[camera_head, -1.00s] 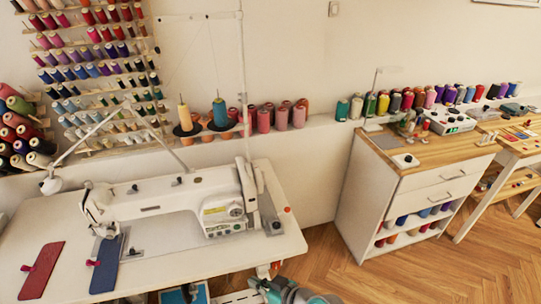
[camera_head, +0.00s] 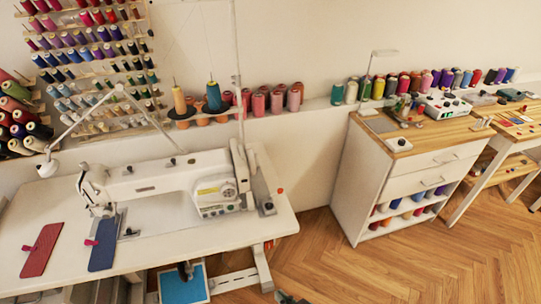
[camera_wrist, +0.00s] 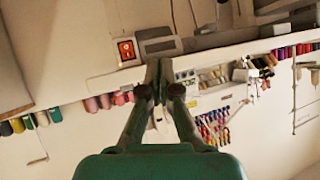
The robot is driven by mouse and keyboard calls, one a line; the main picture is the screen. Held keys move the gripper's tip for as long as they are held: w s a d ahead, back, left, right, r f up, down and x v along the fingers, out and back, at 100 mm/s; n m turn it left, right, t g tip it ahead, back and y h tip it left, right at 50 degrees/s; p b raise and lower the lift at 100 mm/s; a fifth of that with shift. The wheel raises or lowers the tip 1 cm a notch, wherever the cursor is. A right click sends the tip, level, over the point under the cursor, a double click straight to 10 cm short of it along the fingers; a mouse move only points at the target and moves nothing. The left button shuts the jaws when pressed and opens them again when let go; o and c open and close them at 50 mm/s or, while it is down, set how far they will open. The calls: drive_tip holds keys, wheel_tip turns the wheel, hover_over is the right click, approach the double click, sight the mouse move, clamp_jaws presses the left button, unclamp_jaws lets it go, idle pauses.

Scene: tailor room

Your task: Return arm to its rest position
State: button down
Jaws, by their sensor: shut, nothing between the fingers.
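My gripper (camera_wrist: 158,88) shows in the wrist view, its two green fingers converging at the tips, shut and empty. Nothing is held between them. The room behind it appears tilted and blurred. In the head view the gripper is not clearly seen; only a small dark piece, probably of my arm, shows at the bottom edge.
A white sewing machine (camera_head: 165,180) stands on a white table (camera_head: 270,228) at left, with a red fabric piece (camera_head: 42,250) and a blue one (camera_head: 103,245). A wood-topped cabinet (camera_head: 405,185) stands at right. Wooden floor (camera_head: 320,255) between them is clear.

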drive_tip(key=s+d+r+m+t+h, duration=0.1)
drive_tip(key=s+d+m+t+h, duration=0.15)
drive_tip(key=s+d, duration=0.5)
drive_tip(key=s+d+r+m+t+h, duration=0.1)
drive_tip(key=s+d+m+h, duration=0.2)
drive_tip(key=s, duration=0.7)
drive_tip(key=s+d+r+t+h, duration=0.1)
drive_tip(key=s+d+r, duration=0.1)
drive_tip(key=s+r, duration=0.4)
drive_tip(key=s+d+r, duration=0.2)
drive_tip(key=s+r, duration=0.4)
drive_tip(key=shift+s+d+r+n+t+h, duration=0.25)
drive_tip(key=shift+d+r+n+t+h, duration=0.1)
